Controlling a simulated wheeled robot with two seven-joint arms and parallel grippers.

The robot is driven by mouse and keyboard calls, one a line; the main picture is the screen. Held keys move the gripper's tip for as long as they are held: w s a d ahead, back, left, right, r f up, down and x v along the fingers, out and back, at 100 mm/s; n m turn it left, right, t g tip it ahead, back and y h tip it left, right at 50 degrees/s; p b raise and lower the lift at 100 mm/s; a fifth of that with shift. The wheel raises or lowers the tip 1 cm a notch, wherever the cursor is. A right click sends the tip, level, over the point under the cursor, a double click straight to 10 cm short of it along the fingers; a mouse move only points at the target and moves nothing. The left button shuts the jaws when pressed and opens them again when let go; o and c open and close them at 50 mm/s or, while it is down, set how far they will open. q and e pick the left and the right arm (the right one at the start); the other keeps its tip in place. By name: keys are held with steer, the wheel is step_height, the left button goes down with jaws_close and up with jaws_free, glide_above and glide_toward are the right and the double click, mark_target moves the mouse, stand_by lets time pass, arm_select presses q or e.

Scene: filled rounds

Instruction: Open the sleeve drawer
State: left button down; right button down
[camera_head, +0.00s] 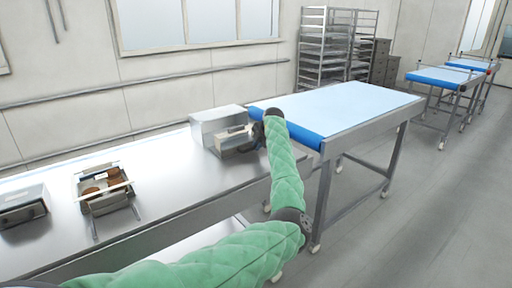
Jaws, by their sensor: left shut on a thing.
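The sleeve drawer (234,147) is in a pale metal box (217,124) at the right end of the steel table. It stands out from the front of the box, and a strip of its top shows open. My left arm, in a green quilted cover, reaches up from the bottom of the view. My left gripper (257,132) is at the right side of the drawer front, shut on the drawer, probably at its handle. The dark wrist hides the fingertips and the exact contact. My right gripper is not in view.
The steel table (165,168) holds a tray with brown round items (105,186) and a metal box (22,206) on the left. A blue-edged conveyor table (340,110) stands close on the right. Wire racks (325,50) stand behind. The floor on the right is clear.

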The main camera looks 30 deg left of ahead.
arm_select(q)
steer(key=shift+s+d, duration=0.25)
steer(key=shift+d, duration=0.3)
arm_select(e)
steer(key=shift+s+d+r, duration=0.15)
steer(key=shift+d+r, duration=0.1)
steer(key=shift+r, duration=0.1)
arm_select(q)
steer(key=c, duration=1.4)
jaws_free()
steer(key=shift+w, duration=0.1)
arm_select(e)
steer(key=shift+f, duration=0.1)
